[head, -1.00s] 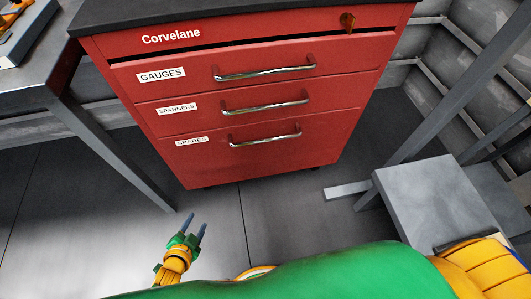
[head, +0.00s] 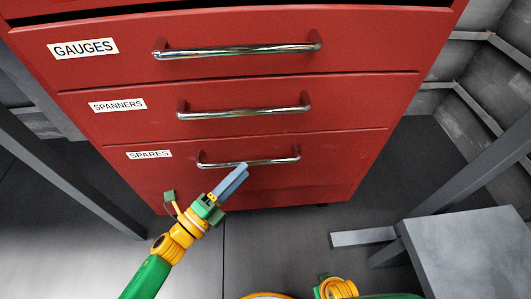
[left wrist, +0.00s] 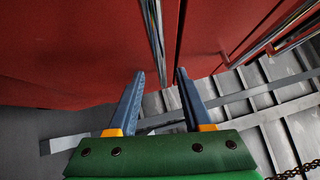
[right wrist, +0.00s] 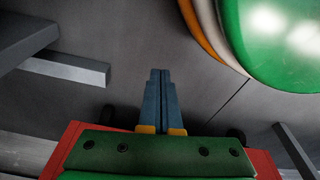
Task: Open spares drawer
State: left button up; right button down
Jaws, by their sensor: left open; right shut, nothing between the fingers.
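The red spares drawer (head: 335,152) is the lowest labelled drawer in the head view and is flush with the cabinet. Its chrome bar handle (head: 275,161) runs across its front. My left gripper (head: 240,170) is open at this handle, overlapping its middle in the head view. In the left wrist view, a chrome bar (left wrist: 154,35) lies just beyond the open fingertips (left wrist: 160,74), nearly in line with the gap; contact cannot be told. My right gripper (right wrist: 160,72) is shut and empty, pointing over the dark floor.
The spanners drawer (head: 355,100) and gauges drawer (head: 370,58) sit above, both closed, with similar handles. A grey metal step or stand (head: 470,245) is at the right. A grey table leg (head: 70,170) slants at the left.

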aim_at(252, 160)
pick_arm(q)
jog(key=x, duration=0.5)
jog(key=shift+a+b, duration=0.1)
jog(key=shift+b, duration=0.2)
grip_shut()
dwell(1.0)
